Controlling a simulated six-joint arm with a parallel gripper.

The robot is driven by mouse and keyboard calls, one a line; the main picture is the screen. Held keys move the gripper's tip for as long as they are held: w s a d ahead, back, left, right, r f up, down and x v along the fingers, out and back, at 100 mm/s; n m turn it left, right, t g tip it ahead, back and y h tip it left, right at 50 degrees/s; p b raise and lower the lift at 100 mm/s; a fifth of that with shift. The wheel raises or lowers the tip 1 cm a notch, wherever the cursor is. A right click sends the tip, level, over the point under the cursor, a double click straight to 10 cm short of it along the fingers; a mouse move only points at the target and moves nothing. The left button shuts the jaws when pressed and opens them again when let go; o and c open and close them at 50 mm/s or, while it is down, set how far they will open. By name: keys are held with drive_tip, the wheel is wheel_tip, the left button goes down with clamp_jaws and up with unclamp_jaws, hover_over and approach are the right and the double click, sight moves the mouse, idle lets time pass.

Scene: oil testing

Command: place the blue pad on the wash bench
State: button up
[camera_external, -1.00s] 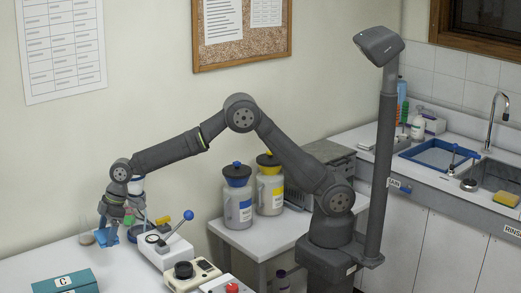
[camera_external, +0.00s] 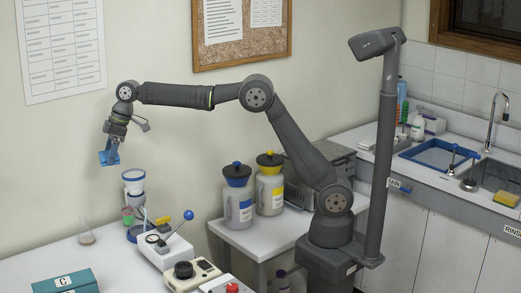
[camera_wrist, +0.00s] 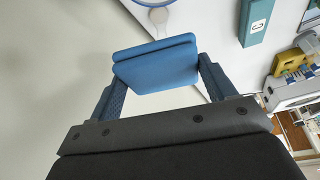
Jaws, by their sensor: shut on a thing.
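My gripper (camera_external: 110,153) is raised in the air above the left worktable in the external view, with its fingers pointing down. It is shut on the blue pad (camera_wrist: 157,64), which spans between the two fingers in the wrist view. The pad is small in the external view, where it shows at the fingertips (camera_external: 109,158). The wash bench (camera_external: 439,190) is at the far right, with a sink, a tap and a blue-rimmed tray (camera_external: 437,155). My gripper is far to the left of it.
A funnel apparatus with a blue-banded white top (camera_external: 134,182) stands below and right of my gripper. A lever device (camera_external: 166,249), a teal box (camera_external: 66,282) and a flask (camera_external: 87,237) are on the table. Two capped jars (camera_external: 238,200) stand between table and wash bench.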

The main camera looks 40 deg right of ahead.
drive_tip(key=w+d+f+m, duration=0.1)
drive_tip(key=w+d, duration=0.2)
drive_tip(key=d, duration=2.8)
drive_tip(key=w+d+r+m+t+h, duration=0.1)
drive_tip(key=d+r+m, duration=0.35)
drive_tip(key=d, duration=0.85)
drive_tip(key=w+d+r+m+t+h, duration=0.1)
drive_tip(key=d+r+m+t, duration=0.3)
drive_tip(key=d, duration=0.9)
drive_tip(key=m+g+h, duration=0.3)
drive_tip(key=m+h, duration=0.3)
drive_tip(key=m, duration=0.8)
hover_over(351, 140)
drive_tip(key=s+a, duration=0.1)
drive_tip(key=s, duration=0.1)
drive_tip(key=f, duration=2.6)
drive_tip(key=shift+w, duration=0.25)
drive_tip(key=shift+a+f, duration=0.1)
drive_tip(key=shift+f, duration=2.5)
drive_tip(key=shift+f, duration=0.1)
